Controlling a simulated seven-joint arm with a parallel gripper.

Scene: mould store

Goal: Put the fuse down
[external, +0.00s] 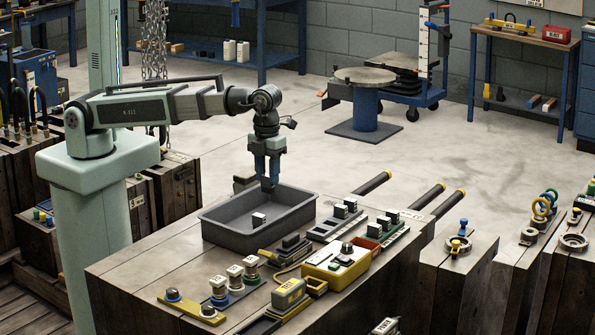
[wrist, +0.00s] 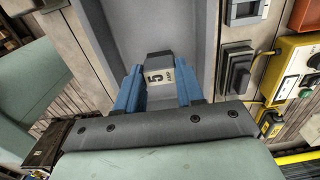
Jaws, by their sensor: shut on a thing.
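A fuse (wrist: 160,75) with a dark top and a white label reading 5 is between the blue fingers of my gripper (wrist: 158,92) in the wrist view. My gripper (external: 268,180) is shut on it, pointing down over the back part of the grey tray (external: 225,232). In the external view the held fuse shows only as a small dark shape at the fingertips. It appears to be above the tray floor. Another small block with a white face (external: 259,219) lies inside the tray, apart from my gripper.
The tray stands on a wooden block bench (external: 150,262). To its right are a dark switch block (external: 290,246), a fuse rack (external: 340,218) and a yellow meter box (external: 337,264). Several white-labelled cylinders (external: 235,275) stand in front. The tray floor is mostly clear.

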